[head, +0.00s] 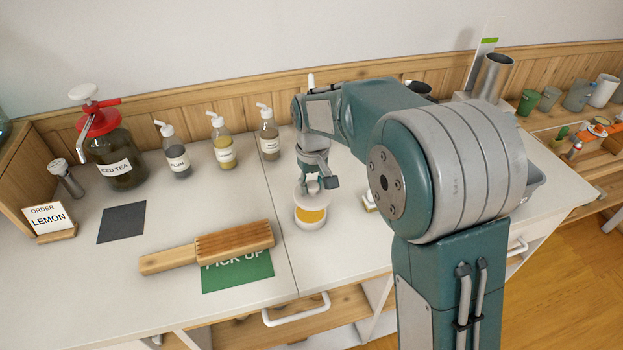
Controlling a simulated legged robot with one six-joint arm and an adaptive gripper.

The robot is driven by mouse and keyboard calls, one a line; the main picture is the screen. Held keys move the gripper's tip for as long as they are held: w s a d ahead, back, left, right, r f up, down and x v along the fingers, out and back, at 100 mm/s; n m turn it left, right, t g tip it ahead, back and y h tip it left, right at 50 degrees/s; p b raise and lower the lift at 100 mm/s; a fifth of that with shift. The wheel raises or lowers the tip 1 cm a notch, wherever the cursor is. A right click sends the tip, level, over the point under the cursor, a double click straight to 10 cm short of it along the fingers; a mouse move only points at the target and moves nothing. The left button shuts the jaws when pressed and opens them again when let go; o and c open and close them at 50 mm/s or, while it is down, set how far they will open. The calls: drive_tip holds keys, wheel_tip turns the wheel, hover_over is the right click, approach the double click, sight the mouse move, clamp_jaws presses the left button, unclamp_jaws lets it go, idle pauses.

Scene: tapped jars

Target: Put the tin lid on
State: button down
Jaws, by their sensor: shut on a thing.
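A small round white tin (311,226) stands on the white counter, right of the seam between the worktops. Something yellow shows within its front half. My gripper (314,186) points down just above the tin's back side. It is shut on a pale round lid (302,199), which covers the back part of the tin in the head view. I cannot tell whether the lid touches the tin's rim. The fingertips and the lid's grip are small and partly hidden.
A wooden brush (215,245) lies over the green pick-up mat (240,278). Pump bottles (222,144) and a tapped jar (113,160) stand at the back. An order card (47,220) and a dark mat (121,223) are left. A small white object (369,200) sits right of the tin.

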sight(310, 195)
drive_tip(key=shift+a+f, duration=0.3)
drive_tip(key=shift+f, duration=0.3)
drive_tip(key=shift+a+f, duration=0.25)
drive_tip(key=shift+f, duration=0.3)
drive_tip(key=shift+d+f, duration=0.35)
drive_tip(key=shift+f, duration=0.55)
drive_tip(key=shift+a, duration=0.1)
drive_tip(key=shift+s+a, duration=0.1)
drive_tip(key=shift+a, duration=0.05)
drive_tip(key=shift+d, duration=0.2)
drive_tip(key=shift+f, duration=0.95)
drive_tip(key=shift+c, duration=1.2)
unclamp_jaws()
